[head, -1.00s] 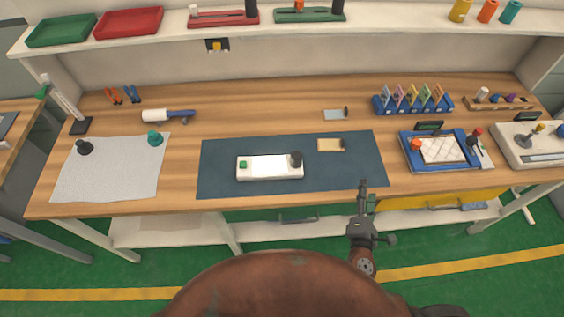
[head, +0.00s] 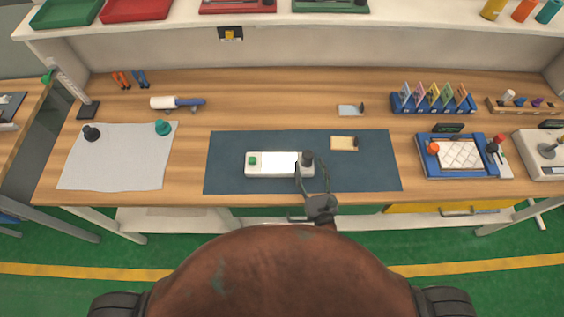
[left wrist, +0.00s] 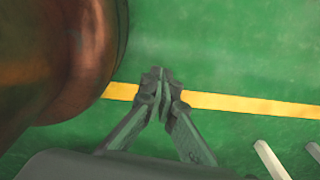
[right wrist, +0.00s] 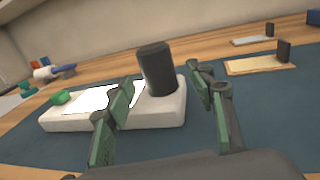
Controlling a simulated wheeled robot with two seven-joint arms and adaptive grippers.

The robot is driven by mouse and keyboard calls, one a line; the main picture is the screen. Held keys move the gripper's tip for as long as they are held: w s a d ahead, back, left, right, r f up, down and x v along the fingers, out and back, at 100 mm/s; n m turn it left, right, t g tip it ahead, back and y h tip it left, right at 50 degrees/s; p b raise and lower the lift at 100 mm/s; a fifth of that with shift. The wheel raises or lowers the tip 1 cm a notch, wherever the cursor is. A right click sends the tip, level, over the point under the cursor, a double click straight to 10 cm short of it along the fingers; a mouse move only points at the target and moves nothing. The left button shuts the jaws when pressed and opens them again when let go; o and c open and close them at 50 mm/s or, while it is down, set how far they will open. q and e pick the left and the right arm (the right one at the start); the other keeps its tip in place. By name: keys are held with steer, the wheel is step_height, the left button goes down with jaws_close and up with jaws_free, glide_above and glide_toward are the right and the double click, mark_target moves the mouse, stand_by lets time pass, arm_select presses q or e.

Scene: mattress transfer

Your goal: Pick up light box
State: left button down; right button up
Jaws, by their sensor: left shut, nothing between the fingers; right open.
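The light box (head: 265,170) is a white slab on the dark blue mat (head: 228,145). It has a bright top panel, a small green button at its left and a black cylindrical knob (head: 307,158) at its right end. My right gripper (head: 314,182) is open at the right end of the box. In the right wrist view its fingers (right wrist: 165,100) stand apart, with the black knob and the right end of the light box (right wrist: 70,121) between and beyond them; no contact is clear. My left gripper (left wrist: 160,75) is shut and empty over the green floor, away from the table.
A tan card (head: 344,143) lies on the mat right of the box. A blue tray with a white quilted pad (head: 459,155) stands further right. A white cloth (head: 118,165) with two knobs lies left. Bare wood lies between cloth and mat.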

steer(key=w, duration=0.2)
steer(key=shift+w+a+r, duration=0.1)
steer(key=shift+w+a, duration=0.3)
steer(key=shift+w, duration=0.25)
steer(key=c, duration=0.8)
arm_select(q)
steer(key=shift+w+r, duration=0.25)
steer(key=shift+w, duration=0.45)
arm_select(e)
jaws_close()
